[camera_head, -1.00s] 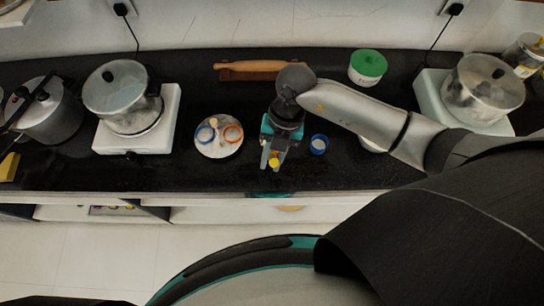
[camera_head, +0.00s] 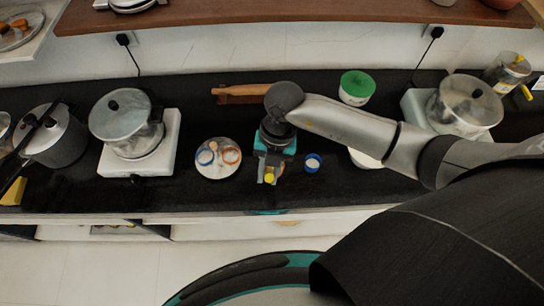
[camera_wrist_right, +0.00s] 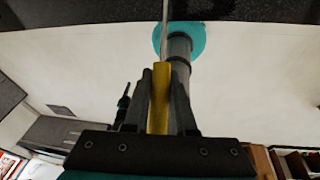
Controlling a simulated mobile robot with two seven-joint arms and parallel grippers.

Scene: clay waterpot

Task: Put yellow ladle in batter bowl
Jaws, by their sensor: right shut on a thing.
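My right gripper (camera_head: 269,170) is shut on the yellow ladle. The ladle's yellow handle (camera_wrist_right: 160,95) sits between the fingers in the right wrist view, with a thin metal stem (camera_wrist_right: 165,25) running on to the top edge. In the head view only a small yellow end (camera_head: 269,178) shows, near the counter's front edge. The ladle's cup is not visible. A white round thing (camera_head: 363,160), perhaps the batter bowl, is mostly hidden behind my right arm, right of the gripper. I cannot tell for sure. My left gripper is not in view.
A plate (camera_head: 217,171) with blue and orange ringed items lies left of the gripper. A small blue cup (camera_head: 312,163) is close to its right. A rolling pin (camera_head: 238,90) and green-lidded container (camera_head: 357,84) stand behind. Pots on stoves (camera_head: 127,120) (camera_head: 464,104) flank both sides.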

